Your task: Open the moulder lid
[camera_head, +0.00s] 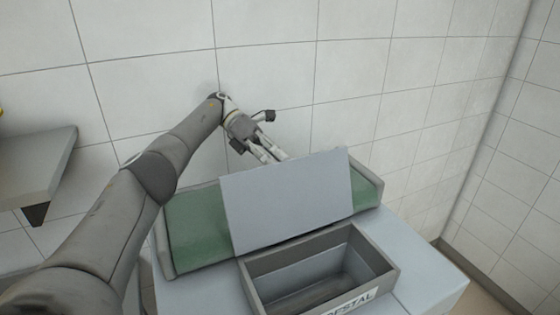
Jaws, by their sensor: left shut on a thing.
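The moulder (172,264) stands below me against the tiled wall, with a green belt (197,228) showing on its left part. Its lid (290,203) is a flat light grey panel, tilted over the middle of the belt, with its top edge toward the wall. My left gripper (276,156) reaches in from the upper left and is shut at the lid's far top edge. The lid hides the ends of its fingers, so the exact contact cannot be seen. My right gripper is not in view.
An open grey box (382,262) with a partly readable label sits in front of the lid on a pale grey top (425,262). A grey shelf (40,160) juts out at the left. The tiled wall is close behind my left gripper. Floor shows at the lower right.

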